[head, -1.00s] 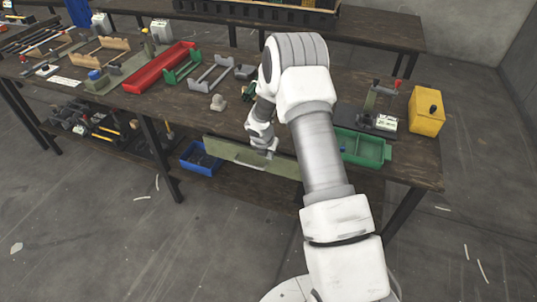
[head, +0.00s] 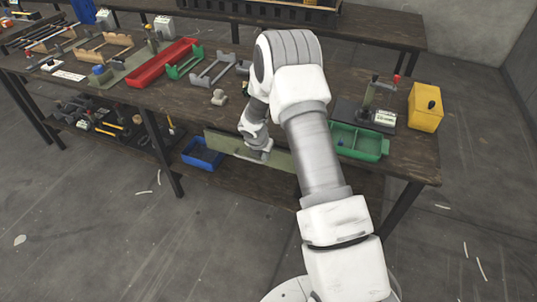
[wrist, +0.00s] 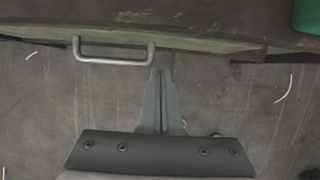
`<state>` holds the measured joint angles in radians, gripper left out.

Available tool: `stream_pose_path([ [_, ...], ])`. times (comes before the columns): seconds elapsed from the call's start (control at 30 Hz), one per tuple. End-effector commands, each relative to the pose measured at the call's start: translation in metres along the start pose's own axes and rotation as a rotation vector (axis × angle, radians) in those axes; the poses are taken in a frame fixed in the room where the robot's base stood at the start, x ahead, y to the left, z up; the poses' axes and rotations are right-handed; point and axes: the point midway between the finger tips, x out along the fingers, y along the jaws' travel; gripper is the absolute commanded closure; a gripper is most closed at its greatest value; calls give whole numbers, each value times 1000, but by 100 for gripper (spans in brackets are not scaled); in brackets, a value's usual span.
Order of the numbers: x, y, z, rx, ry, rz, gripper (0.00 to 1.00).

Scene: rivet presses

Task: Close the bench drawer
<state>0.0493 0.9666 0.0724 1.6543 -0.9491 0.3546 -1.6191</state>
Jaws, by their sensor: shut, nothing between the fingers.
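The bench drawer shows as an olive-green front panel (head: 222,142) under the edge of the dark wooden bench top. In the wrist view its front (wrist: 200,42) runs along the bench edge, and only a narrow strip stands out past it. I cannot tell how deep any gap is. A grey bar handle (wrist: 113,61) is fixed to the front. My gripper (wrist: 162,71) is shut and empty, its fingertips just right of the handle and close to the panel; contact is unclear. In the head view my gripper (head: 264,157) hangs before the panel and partly hides it.
The bench top (head: 300,130) carries a green tray (head: 358,142), a yellow box (head: 425,107) and a red tray (head: 165,64). A blue bin (head: 202,153) sits below the bench, left of the drawer. Bench legs (head: 163,155) stand at the front. The floor before the bench is open.

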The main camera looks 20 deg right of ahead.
Motion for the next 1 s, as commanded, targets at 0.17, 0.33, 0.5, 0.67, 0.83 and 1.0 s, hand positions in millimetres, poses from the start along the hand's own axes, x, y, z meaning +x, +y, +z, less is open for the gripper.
stream_pose_path([
  [0.17,-45,1,2,0,-2,3,100],
  [0.33,-77,1,0,1,0,2,100],
  [0.5,-95,0,0,1,0,0,100],
  [0.67,-100,0,-1,0,1,0,100],
  [0.83,-108,-1,2,26,-4,-1,100],
  [1.0,-158,-11,18,210,-33,-1,100],
])
